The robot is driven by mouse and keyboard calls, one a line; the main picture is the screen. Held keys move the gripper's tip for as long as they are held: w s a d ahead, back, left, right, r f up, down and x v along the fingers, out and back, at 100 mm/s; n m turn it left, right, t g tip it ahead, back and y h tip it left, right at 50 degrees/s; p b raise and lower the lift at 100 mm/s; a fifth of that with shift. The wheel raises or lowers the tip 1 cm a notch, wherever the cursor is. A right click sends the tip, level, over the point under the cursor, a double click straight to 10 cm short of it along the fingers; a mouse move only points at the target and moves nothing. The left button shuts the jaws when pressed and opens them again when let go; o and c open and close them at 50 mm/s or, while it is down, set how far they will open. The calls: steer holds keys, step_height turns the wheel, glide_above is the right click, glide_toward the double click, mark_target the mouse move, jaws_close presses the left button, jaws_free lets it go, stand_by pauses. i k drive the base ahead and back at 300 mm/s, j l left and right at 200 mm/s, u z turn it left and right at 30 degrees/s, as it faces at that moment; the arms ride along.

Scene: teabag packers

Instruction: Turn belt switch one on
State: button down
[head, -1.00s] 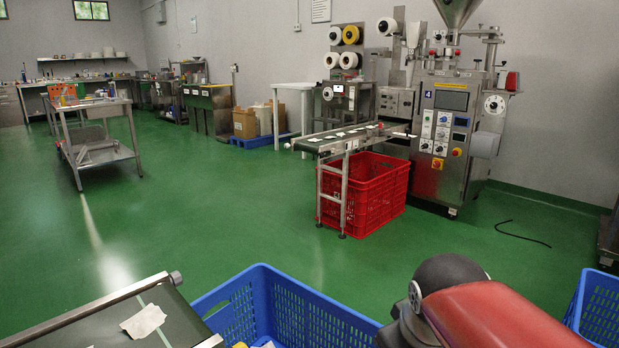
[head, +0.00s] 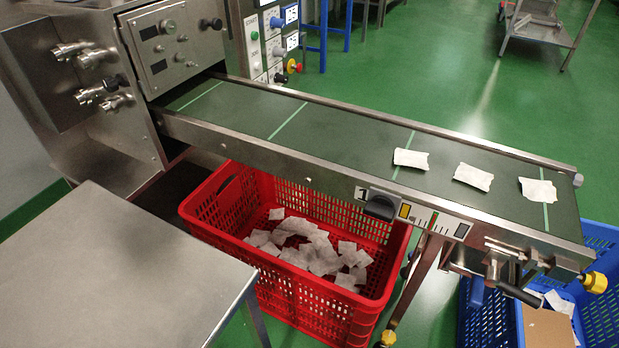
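A black switch knob (head: 381,206) sits on the side rail of the conveyor, beside a small plate marked "1" (head: 361,193). Which way the knob is turned is hard to tell. The dark green conveyor belt (head: 330,137) runs from the steel machine at the left to the lower right. Three white teabags lie on its right part: one (head: 411,159), a second (head: 473,177) and a third (head: 538,190). My gripper is not in view.
A red crate (head: 250,268) holding several teabags stands under the belt. A blue crate (head: 600,240) is below the belt's right end. A steel table (head: 110,270) fills the lower left. A scale strip (head: 432,219) lies right of the knob. Green floor is open behind the belt.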

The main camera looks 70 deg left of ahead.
mark_target(381, 208)
steer(key=k+u, duration=0.15)
steer(key=u, duration=2.35)
